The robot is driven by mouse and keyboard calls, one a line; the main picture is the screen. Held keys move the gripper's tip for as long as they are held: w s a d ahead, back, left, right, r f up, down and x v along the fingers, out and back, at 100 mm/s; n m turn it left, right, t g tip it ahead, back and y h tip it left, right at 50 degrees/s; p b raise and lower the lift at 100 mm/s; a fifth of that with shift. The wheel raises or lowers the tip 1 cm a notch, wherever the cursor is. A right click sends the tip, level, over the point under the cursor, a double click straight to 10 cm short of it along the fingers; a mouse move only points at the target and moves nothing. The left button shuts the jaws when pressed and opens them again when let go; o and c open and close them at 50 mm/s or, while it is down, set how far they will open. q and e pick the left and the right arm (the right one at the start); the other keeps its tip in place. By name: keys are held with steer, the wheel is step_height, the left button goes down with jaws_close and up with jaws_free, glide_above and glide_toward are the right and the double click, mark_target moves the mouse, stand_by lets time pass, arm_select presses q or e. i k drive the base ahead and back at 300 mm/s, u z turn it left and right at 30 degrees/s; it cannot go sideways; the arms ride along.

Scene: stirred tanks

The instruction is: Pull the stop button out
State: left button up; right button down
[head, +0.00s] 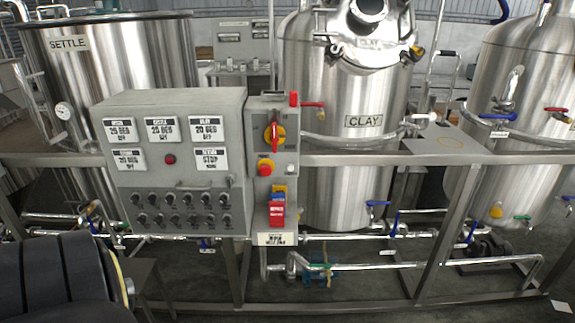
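Neither of my grippers shows in this view.
Red and blue connectors (277,212) stick out below the button. A cabinet handle (204,183) and several dark knobs are to its left. The tank labelled CLAY (340,170) stands behind. A steel frame rail (430,159) and pipes run across; a dark ribbed shape fills the lower left.

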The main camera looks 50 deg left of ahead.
mark_target(265, 170)
steer(key=u, duration=0.7)
steer(key=i, duration=0.95)
steer(key=u, duration=0.95)
